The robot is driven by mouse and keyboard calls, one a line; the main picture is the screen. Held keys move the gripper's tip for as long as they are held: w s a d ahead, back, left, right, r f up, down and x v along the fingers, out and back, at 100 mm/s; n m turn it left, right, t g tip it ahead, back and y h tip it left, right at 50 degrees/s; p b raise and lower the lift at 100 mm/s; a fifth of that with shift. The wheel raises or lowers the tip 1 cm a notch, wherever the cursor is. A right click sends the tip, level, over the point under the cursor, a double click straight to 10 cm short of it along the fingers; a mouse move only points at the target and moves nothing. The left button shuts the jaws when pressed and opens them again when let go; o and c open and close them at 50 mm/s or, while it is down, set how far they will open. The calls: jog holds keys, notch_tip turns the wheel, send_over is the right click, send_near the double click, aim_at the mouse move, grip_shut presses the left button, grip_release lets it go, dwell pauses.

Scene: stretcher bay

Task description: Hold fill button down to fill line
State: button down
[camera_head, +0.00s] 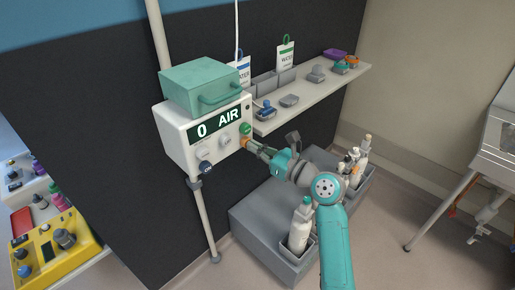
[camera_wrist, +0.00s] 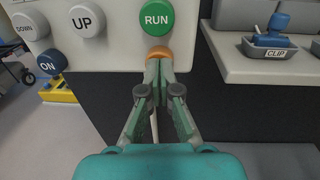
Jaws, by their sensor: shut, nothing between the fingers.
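A white control box (camera_head: 180,138) hangs on a pole. Its dark green display (camera_head: 216,123) reads "0 AIR". In the wrist view a green RUN button (camera_wrist: 156,17) is at the top, with a white UP button (camera_wrist: 87,20), a DOWN button (camera_wrist: 30,26) and a blue ON button (camera_wrist: 52,62) to its left. An orange button (camera_wrist: 159,52) is just below RUN; any label on it is hidden. My gripper (camera_wrist: 160,67) is shut and empty, its fingertips at the orange button's lower edge. I cannot tell whether they press it. I see no fill line.
A teal case (camera_head: 200,88) sits on the box. A wall shelf (camera_head: 310,97) to the right carries small trays and WATER tags. White bottles (camera_head: 300,225) stand on a grey step (camera_head: 255,215) below. A yellow device (camera_head: 55,250) is at the lower left.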

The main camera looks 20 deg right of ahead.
jog(key=shift+x, duration=0.85)
jog(key=shift+w, duration=0.1)
dwell(0.9)
